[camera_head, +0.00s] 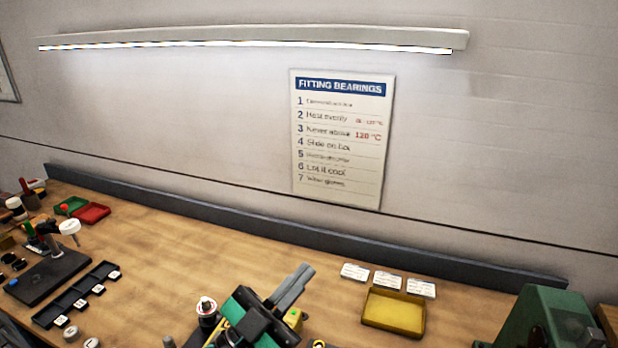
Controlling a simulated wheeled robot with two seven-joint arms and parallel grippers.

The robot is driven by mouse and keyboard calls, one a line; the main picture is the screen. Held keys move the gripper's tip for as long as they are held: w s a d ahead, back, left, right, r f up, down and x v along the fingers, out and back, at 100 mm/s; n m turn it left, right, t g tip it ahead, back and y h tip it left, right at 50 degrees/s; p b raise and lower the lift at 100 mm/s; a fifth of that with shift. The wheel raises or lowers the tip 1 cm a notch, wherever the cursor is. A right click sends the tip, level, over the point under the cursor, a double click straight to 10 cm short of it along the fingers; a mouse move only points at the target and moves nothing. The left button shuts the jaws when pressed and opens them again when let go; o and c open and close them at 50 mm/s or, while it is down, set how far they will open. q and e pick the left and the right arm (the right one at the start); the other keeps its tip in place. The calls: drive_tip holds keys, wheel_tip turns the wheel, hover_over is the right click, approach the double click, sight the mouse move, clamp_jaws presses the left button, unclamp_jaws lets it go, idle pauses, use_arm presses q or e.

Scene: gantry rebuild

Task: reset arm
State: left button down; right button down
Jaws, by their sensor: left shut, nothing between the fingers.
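My left gripper (303,271) shows at the bottom middle of the head view. Its two grey fingers are shut with nothing between them and point up and to the right, above the wooden bench (180,240). Its black and green body runs down toward the bottom edge and hides part of the bench behind it. My right gripper is not in view.
A yellow tray (394,311) lies right of the gripper, with white cards (387,281) behind it. A white-topped bottle (206,308) stands left. A green machine (545,318) fills the lower right. A black slotted rack (75,296) lies left. The back middle of the bench is clear.

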use_arm(q)
drive_tip(key=w+a+f+n+t+y, duration=0.45)
drive_tip(key=a+n+y, duration=0.3)
drive_tip(key=y, duration=0.25)
drive_tip(key=s+a+f+n+g+y, duration=0.25)
drive_tip(key=a+f+y, duration=0.2)
drive_tip(key=f, duration=0.45)
drive_tip(key=s+a+f+n+g+y, duration=0.25)
drive_tip(key=a+f+g+y, duration=0.2)
drive_tip(key=f, duration=0.45)
drive_tip(key=s+a+f+g, duration=0.2)
drive_tip(key=s+f+g, duration=0.35)
drive_tip(key=s, duration=0.25)
drive_tip(key=s+a+f+g, duration=0.3)
drive_tip(key=s+f+g, duration=0.1)
drive_tip(key=s+f, duration=0.4)
wheel_tip(320, 180, down, 30)
drive_tip(key=s+g, duration=0.1)
drive_tip(key=s+a+f+g+b, duration=0.1)
drive_tip(key=s+a+f, duration=0.2)
drive_tip(key=s+f, duration=1.6)
wheel_tip(320, 180, down, 2)
drive_tip(key=shift+s+g, duration=0.3)
